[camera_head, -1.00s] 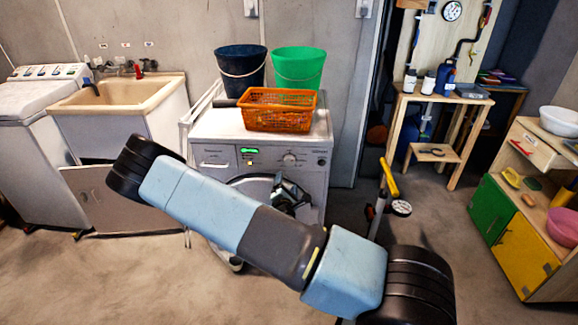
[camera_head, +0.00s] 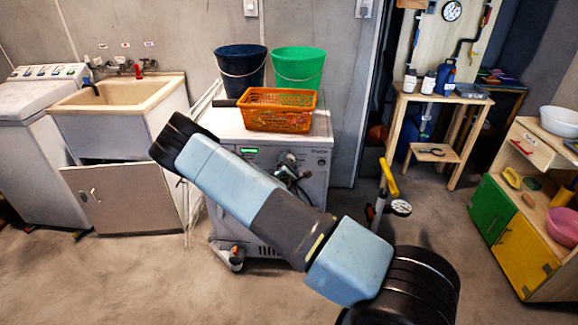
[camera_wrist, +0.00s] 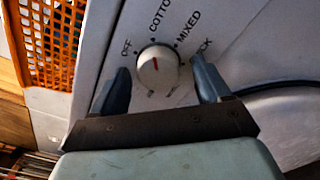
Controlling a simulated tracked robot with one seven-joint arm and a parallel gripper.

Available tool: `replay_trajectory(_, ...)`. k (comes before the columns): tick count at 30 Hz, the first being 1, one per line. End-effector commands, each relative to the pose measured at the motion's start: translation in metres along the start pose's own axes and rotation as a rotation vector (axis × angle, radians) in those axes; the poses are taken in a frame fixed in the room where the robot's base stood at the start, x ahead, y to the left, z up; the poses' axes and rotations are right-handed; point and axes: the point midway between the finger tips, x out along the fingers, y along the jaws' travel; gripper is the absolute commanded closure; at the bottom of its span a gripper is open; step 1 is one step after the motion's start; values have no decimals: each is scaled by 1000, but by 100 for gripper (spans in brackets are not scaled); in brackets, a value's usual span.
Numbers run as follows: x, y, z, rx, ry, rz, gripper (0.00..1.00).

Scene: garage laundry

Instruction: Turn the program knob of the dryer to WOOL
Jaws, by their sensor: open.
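The dryer (camera_head: 315,155) is the white machine under the orange basket in the head view. Lower labels are mostly hidden, and I cannot read WOOL. My gripper (camera_wrist: 159,63) is open, one finger on each side of the knob, with a visible gap at both sides. It also shows small at the panel in the head view (camera_head: 290,168).
An orange basket (camera_head: 279,121) sits on the dryer top, with a dark bucket (camera_head: 240,70) and a green bucket (camera_head: 298,68) behind. A cable curves right of my gripper in the wrist view. A yellow-handled pump (camera_head: 389,180) stands right of the dryer; the floor in front is mostly clear.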

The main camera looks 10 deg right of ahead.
Motion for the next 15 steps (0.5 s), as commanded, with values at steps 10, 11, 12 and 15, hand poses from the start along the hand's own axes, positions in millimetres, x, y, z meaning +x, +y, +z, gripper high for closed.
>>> replay_trajectory(10,0,0,0,0,0,0,36)
replay_trajectory(11,0,0,0,0,0,0,39)
replay_trajectory(12,0,0,0,0,0,0,43)
replay_trajectory(15,0,0,0,0,0,0,52)
